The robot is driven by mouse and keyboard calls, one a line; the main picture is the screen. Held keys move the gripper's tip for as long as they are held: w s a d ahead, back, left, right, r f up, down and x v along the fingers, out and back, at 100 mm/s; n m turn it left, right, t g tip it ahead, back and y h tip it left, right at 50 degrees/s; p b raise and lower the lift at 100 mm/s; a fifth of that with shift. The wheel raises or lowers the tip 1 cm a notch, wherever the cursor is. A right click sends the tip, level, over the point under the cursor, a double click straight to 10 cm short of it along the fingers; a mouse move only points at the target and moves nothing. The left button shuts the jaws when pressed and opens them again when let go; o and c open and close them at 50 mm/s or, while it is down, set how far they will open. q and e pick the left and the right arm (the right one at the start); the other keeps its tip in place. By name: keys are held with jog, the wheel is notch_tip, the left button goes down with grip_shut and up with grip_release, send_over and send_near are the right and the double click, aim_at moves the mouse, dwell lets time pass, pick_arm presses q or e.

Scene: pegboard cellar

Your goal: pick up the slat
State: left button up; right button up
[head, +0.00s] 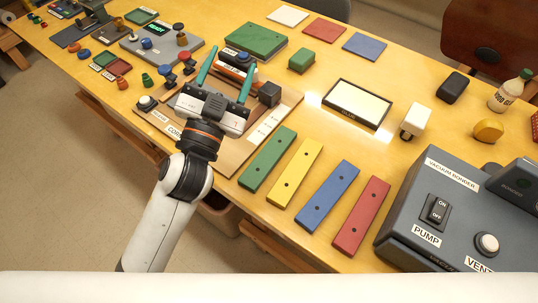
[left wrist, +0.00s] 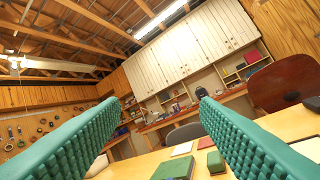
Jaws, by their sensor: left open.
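Four-sided long slats lie side by side on the table in the head view: a green slat (head: 268,160), a yellow slat (head: 294,174), a blue slat (head: 328,196) and a red slat (head: 361,217). Each has dark holes along it. My left gripper (head: 231,60) is open, its teal fingers apart, over the wooden board left of and beyond the green slat. It holds no slat. In the left wrist view the ribbed teal fingers (left wrist: 160,98) spread wide with nothing between them; no slat is seen there. My right gripper is not in view.
A wooden board (head: 285,104) with a dark block (head: 269,94) lies under my left gripper. A framed white panel (head: 357,103) lies beyond the slats. The vacuum bonder (head: 470,215) stands right of the red slat. The table's front edge runs close to the slats.

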pick_arm(q)
jog(key=s+d+r+m+g+h, duration=0.4)
jog(key=d+m+g+h, duration=0.15)
jog(key=m+h, duration=0.3)
jog(key=s+d+r+m+g+h, duration=0.3)
jog(key=d+r+m+g+h, duration=0.15)
jog(key=d+m+h, duration=0.35)
jog(key=s+d+f+m+g, duration=0.1)
jog(key=s+d+m+g, duration=0.1)
jog(key=s+m+g, duration=0.55)
jog(key=m+g+y+p, duration=0.25)
jog(key=m+y, duration=0.65)
jog(key=y, duration=1.5)
send_over(254, 174)
jog(key=b, duration=0.1)
jog(key=shift+g, duration=0.4)
notch_tip(254, 174, down, 26)
jog(key=shift+s+a+f, duration=0.1)
jog(key=shift+s+f, duration=0.05)
jog(key=shift+f, duration=0.05)
notch_tip(254, 174, down, 5)
jog(key=shift+r+p, duration=0.15)
jog(key=shift+p, duration=0.7)
jog(key=shift+f, duration=0.6)
jog(key=c, duration=0.8)
